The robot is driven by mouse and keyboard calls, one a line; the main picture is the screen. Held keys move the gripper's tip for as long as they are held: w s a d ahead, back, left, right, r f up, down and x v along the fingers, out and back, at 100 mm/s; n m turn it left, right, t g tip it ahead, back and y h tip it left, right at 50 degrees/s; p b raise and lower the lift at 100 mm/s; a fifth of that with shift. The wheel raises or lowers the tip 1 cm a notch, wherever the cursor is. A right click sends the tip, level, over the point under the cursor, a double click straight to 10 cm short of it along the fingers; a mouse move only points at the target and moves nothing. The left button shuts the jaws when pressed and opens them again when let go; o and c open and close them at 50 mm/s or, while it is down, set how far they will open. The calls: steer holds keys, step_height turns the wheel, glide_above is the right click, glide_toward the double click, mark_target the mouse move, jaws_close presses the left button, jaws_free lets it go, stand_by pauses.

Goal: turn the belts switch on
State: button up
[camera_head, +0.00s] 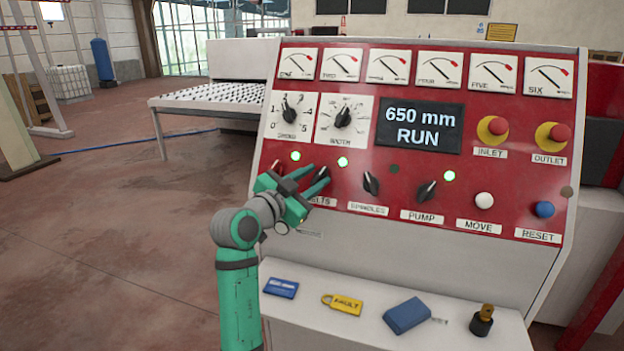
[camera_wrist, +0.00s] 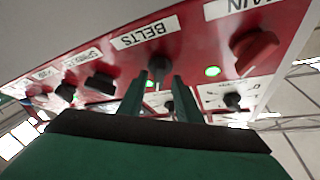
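In the wrist view the two green fingertips (camera_wrist: 160,76) are apart, one on each side of the knob. Whether they touch it cannot be made out. The belts lamp (camera_head: 342,161) glows green. The display (camera_head: 419,127) reads 650 mm RUN.
The red main switch (camera_wrist: 254,50) is beside the belts switch, with a lit green lamp. The spindles switch (camera_head: 371,183) has a dark lamp; the pump switch (camera_head: 427,191) has a lit one.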

steer(key=v, duration=1.1)
steer(key=shift+w, duration=0.1)
